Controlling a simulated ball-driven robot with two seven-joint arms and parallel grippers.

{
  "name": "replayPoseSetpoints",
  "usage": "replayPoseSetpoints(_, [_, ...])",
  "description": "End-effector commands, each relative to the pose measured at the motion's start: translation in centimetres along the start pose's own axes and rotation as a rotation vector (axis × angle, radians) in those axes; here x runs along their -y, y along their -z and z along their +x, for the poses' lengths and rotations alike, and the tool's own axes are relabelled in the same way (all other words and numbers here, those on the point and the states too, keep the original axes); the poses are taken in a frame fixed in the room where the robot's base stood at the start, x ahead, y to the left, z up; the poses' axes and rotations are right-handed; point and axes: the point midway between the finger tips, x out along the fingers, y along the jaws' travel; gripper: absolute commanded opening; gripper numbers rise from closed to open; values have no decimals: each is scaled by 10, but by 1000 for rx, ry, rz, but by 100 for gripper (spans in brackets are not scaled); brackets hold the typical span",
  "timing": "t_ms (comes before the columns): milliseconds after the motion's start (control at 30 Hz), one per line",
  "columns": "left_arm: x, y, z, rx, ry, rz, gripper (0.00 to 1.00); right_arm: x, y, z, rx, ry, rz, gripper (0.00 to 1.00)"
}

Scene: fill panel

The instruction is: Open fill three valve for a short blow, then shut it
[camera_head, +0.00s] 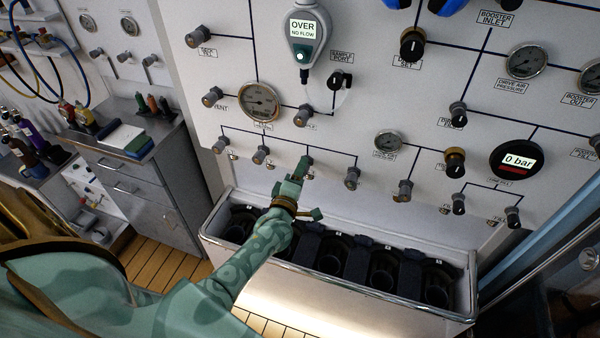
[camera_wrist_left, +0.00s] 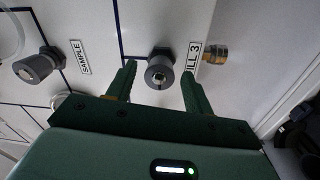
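The fill three valve is a grey round knob (camera_wrist_left: 160,72) on the white panel. Its label (camera_wrist_left: 192,58) is partly covered by a finger and reads "ILL 3". My left gripper (camera_head: 301,172) reaches up to this valve in the lower row and mostly hides it in the head view. In the left wrist view the gripper's two green fingers (camera_wrist_left: 158,82) are apart, one on each side of the knob. Gaps show between the fingers and the knob; I see no contact. A brass fitting (camera_wrist_left: 215,54) sits beside the label. My right gripper is not in view.
Neighbouring grey valves stand close on both sides, at left (camera_head: 261,155) and right (camera_head: 352,178). A meter (camera_head: 304,28) reads "OVER NO FLOW"; a round display (camera_head: 517,161) reads "0 bar". A metal-rimmed trough (camera_head: 340,285) with black holders juts out below the panel.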

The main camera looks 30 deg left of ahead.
Motion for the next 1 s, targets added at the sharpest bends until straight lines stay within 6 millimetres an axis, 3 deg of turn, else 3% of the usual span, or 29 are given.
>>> replayPoseSetpoints(367, [0,0,-8,0,0,0,52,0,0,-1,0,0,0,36])
replayPoseSetpoints(467, [-1,0,-25,1,0,0,52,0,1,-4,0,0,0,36])
replayPoseSetpoints(800, [1,0,-116,0,2,-1,52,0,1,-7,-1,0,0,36])
replayPoseSetpoints(1000, [1,0,-151,1,1,0,52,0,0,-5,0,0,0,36])
